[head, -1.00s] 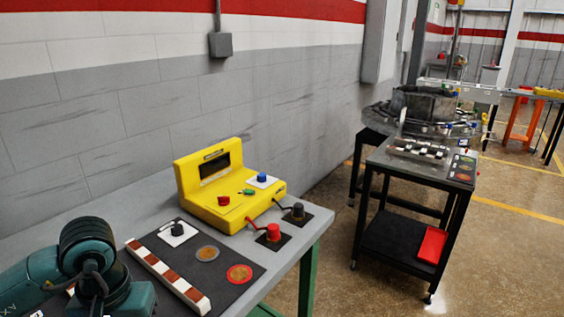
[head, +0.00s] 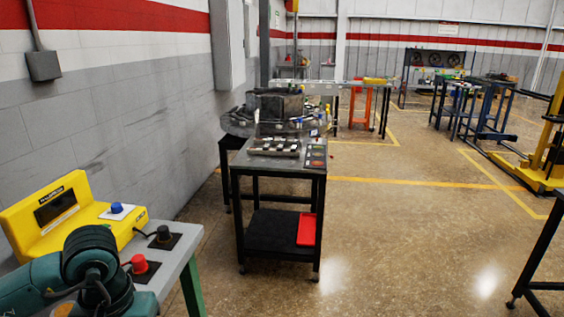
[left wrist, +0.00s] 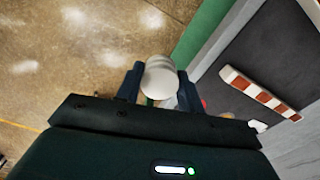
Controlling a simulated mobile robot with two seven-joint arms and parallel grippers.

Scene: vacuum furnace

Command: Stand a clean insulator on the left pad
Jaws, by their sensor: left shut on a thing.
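In the left wrist view my left gripper (left wrist: 159,88) is shut on a white, rounded, ribbed insulator (left wrist: 160,78), which sits between the two dark fingers. The insulator's lower part is hidden by the gripper body. It is held over the floor beside the bench edge. In the head view my left arm fills the lower left corner, and the gripper's fingers do not show. The cart's top (head: 241,160) bears a rack of small white pieces (head: 274,147) and a dark panel with coloured round marks (head: 316,155). I cannot tell which mark is the left pad. My right gripper is not in view.
The yellow tester (head: 50,215) stands on the grey bench at the left, with red (head: 139,264) and black (head: 164,233) knobs near it. A red tray (head: 306,229) lies on the cart's lower shelf. A brown-and-white striped bar (left wrist: 260,94) lies on the bench mat. Floor right of the cart is open.

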